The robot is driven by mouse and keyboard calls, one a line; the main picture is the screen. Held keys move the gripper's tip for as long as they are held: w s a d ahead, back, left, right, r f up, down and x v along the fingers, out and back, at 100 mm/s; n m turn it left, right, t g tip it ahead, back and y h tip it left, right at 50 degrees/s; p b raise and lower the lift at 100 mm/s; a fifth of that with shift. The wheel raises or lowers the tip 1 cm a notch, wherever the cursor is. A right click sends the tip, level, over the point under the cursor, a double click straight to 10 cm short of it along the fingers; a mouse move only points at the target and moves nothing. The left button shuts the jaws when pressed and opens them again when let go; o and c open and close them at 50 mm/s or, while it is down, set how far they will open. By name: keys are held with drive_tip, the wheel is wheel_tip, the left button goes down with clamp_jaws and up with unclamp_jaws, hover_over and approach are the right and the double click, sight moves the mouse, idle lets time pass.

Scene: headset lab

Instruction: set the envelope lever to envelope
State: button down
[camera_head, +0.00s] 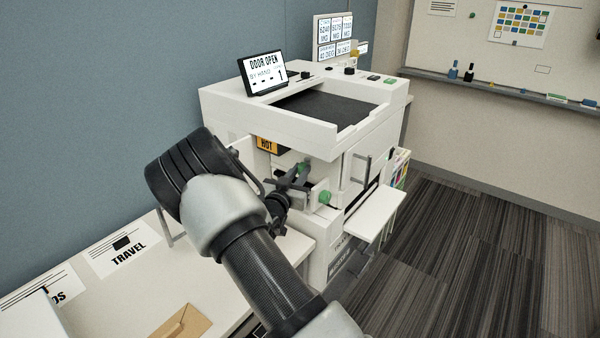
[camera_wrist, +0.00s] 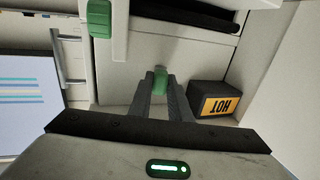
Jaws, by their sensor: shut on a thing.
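The printer (camera_head: 345,105) stands with its side door open, and its screen (camera_head: 262,72) reads "DOOR OPEN". In the wrist view, my gripper (camera_wrist: 160,85) is shut on a small green lever (camera_wrist: 160,79) inside the printer, with a finger on each side of it. In the head view, my gripper (camera_head: 290,184) reaches into the opening beside the green lever (camera_head: 304,167), partly hiding it. No lever position marking can be read, so I cannot tell its setting.
A black block with a yellow "HOT" label (camera_wrist: 216,104) sits close beside my fingers. A second green handle (camera_wrist: 99,18) is at the upper left of the wrist view. A white tray (camera_head: 374,214) sticks out at the printer's front. A table (camera_head: 130,295) with an envelope (camera_head: 182,324) is at lower left.

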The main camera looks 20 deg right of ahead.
drive_tip(key=shift+s+d+n+t+y+b, duration=0.3)
drive_tip(key=shift+n+t+y+b, duration=0.35)
drive_tip(key=shift+y, duration=0.3)
drive_tip(key=shift+s+d+n+t+y+b, duration=0.15)
drive_tip(key=shift+d+n+t+y+b, duration=0.35)
drive_tip(key=shift+n+y+b, duration=0.35)
drive_tip(key=shift+a, duration=0.1)
drive_tip(key=c, duration=1.6)
unclamp_jaws()
drive_tip(key=shift+c, duration=0.2)
drive_tip(key=v, duration=1.7)
drive_tip(key=shift+s+p, duration=0.25)
drive_tip(key=shift+p, duration=0.2)
drive_tip(key=shift+w, duration=0.1)
